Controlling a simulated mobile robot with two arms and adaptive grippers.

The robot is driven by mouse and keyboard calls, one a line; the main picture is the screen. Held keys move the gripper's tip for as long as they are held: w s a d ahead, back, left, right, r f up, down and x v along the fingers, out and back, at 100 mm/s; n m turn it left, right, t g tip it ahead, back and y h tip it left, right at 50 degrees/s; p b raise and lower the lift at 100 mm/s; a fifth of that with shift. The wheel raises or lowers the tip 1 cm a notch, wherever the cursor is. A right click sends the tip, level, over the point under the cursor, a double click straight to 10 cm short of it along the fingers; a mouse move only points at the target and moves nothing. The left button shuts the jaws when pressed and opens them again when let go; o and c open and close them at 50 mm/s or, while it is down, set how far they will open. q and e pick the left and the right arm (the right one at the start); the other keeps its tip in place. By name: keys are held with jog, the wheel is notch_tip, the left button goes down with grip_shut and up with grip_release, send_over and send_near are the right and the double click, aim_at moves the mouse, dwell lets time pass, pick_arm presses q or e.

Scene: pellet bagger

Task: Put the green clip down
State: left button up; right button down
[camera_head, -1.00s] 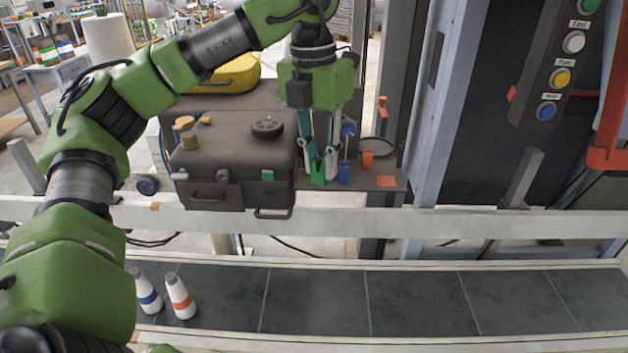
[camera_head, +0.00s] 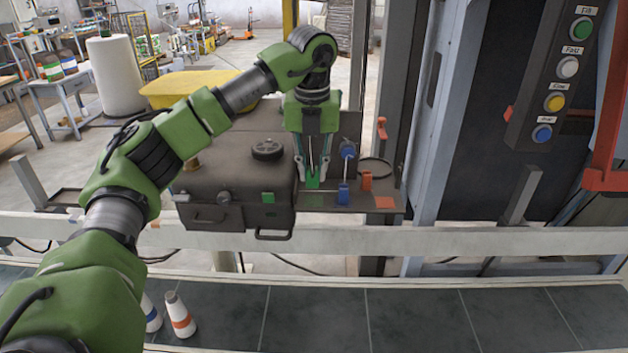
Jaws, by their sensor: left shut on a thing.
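The green clip (camera_head: 313,179) is between the fingertips of my left gripper (camera_head: 313,170), which is shut on it. It hangs upright at the shelf (camera_head: 320,200), just right of the dark case. I cannot tell whether its lower end touches the shelf. A blue clip (camera_head: 343,194) and an orange clip (camera_head: 366,182) stand to its right on the same shelf. My right gripper is not in view.
The dark case (camera_head: 225,180), with a black wheel-shaped part (camera_head: 267,150) on top, stands close left of the gripper. An orange patch (camera_head: 384,202) marks the shelf's right end. A white rail (camera_head: 350,240) and a conveyor (camera_head: 315,315) with bottles (camera_head: 179,314) run in front.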

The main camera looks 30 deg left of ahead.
pick_arm(q)
jog(key=shift+w+a+f+p, duration=0.15)
jog(key=shift+w+a+f, duration=0.1)
jog(key=shift+w+f, duration=0.25)
jog(key=shift+w+a+f+p, duration=0.15)
jog(key=shift+w+a+f, duration=0.1)
jog(key=shift+f, duration=0.35)
jog(key=f+p, duration=0.2)
jog(key=f, duration=0.1)
jog(key=shift+w+a, duration=0.15)
jog(key=shift+w, duration=0.2)
jog(key=shift+f, duration=0.6)
jog(key=o, duration=0.6)
jog(key=shift+r, duration=0.15)
